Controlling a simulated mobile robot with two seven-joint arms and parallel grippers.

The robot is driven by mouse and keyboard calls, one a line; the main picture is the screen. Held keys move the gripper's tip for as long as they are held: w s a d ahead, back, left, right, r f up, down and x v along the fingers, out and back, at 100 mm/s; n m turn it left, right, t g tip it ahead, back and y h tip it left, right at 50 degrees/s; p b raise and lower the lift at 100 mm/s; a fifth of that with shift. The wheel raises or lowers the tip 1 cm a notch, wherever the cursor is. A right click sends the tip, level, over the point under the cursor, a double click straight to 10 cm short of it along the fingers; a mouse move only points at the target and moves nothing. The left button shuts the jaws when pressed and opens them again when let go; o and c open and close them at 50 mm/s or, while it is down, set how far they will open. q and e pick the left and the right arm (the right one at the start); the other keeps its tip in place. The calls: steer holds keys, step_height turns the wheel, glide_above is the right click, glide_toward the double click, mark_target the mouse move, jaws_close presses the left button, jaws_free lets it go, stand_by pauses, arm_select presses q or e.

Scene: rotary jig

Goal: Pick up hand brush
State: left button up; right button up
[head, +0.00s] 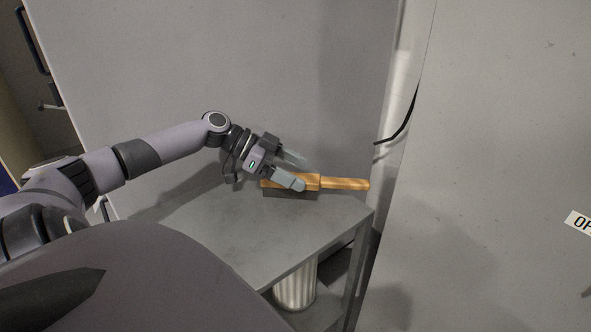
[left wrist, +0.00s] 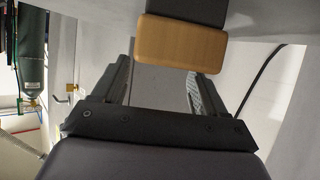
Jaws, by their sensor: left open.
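The hand brush (head: 312,182) has an orange-brown wooden block and a handle pointing right. It lies on the grey table near its back right corner, with dark bristles partly seen under the block. My left gripper (head: 292,172) is open at the brush's left part, one finger in front of the block and one behind or above it in the head view. In the left wrist view the end of the wooden block (left wrist: 182,43) shows ahead, between and beyond the fingertips of the open gripper (left wrist: 158,75). I cannot tell whether a finger touches it. My right gripper is not in view.
The grey table (head: 215,235) has clear room left of the brush. A grey panel (head: 220,60) stands behind it, and a large grey cabinet face (head: 490,170) stands to the right. A black cable (head: 405,125) hangs at the cabinet's edge. A ribbed light-coloured bin (head: 296,288) stands below the tabletop.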

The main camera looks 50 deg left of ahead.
mark_target(312, 178)
arm_select(q)
steer(key=x, duration=0.2)
steer(key=shift+w+d, duration=0.25)
steer(key=shift+d, duration=0.1)
steer(key=shift+w+d+f, duration=0.2)
steer(key=shift+d+f, duration=0.1)
jaws_close()
steer(key=shift+r, duration=0.15)
